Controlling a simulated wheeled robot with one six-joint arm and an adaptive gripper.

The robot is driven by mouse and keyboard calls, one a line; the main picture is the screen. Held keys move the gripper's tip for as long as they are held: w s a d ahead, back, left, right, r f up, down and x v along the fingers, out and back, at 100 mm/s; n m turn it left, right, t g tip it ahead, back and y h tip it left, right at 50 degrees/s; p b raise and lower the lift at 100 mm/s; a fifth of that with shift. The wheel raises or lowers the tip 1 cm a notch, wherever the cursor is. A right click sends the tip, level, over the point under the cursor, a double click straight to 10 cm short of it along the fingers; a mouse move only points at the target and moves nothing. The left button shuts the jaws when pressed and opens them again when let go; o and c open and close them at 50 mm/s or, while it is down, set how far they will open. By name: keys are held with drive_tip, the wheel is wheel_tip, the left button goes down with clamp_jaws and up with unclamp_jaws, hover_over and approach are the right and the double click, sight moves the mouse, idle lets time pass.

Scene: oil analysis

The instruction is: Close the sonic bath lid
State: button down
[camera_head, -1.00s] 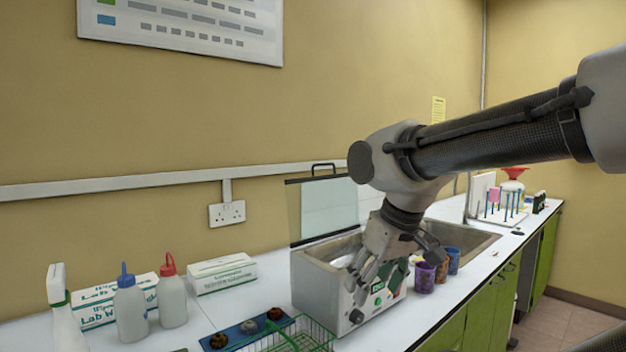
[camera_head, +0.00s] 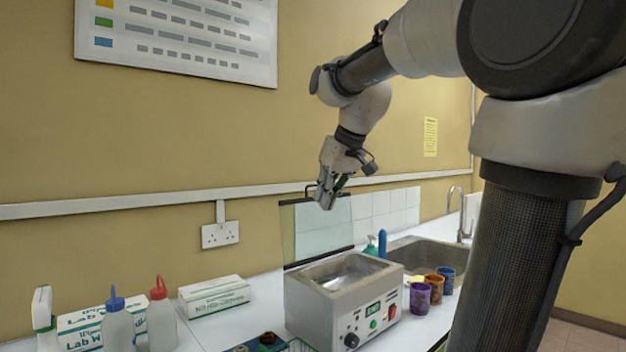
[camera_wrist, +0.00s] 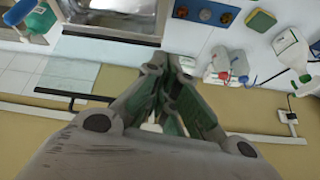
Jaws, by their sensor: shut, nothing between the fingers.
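The sonic bath (camera_head: 335,309) is a grey box with knobs and a green display on its front, standing on the white counter. Its basin is uncovered. Its clear lid (camera_head: 325,237) stands upright behind it, with a dark lower edge and a black handle at the top. In the wrist view the bath (camera_wrist: 108,22) is at the top left and the lid's handle bar (camera_wrist: 75,97) at left. My gripper (camera_head: 326,205) is shut and empty, overlapping the lid's top edge in the head view; contact cannot be told. It also shows in the wrist view (camera_wrist: 157,62).
Right of the bath stand several coloured cups (camera_head: 420,298) and the sink (camera_head: 437,256). Left are wash bottles (camera_head: 161,318) and a white glove box (camera_head: 214,296). A blue sample rack (camera_wrist: 208,10) lies left of the bath. The air above the bath is clear.

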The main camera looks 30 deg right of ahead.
drive_tip(key=w+d+r+n+t, duration=0.1)
drive_tip(key=w+d+r, duration=0.4)
drive_tip(key=w, duration=0.5)
drive_tip(key=w+d+r+n+t, duration=0.1)
drive_tip(key=w+d+r, duration=0.4)
drive_tip(key=w, duration=0.5)
wheel_tip(320, 180, down, 7)
drive_tip(key=w, duration=0.2)
drive_tip(key=shift+w+f+y, duration=0.15)
drive_tip(key=shift+w+y, duration=0.15)
drive_tip(key=shift+w, duration=0.1)
drive_tip(key=shift+s, duration=0.15)
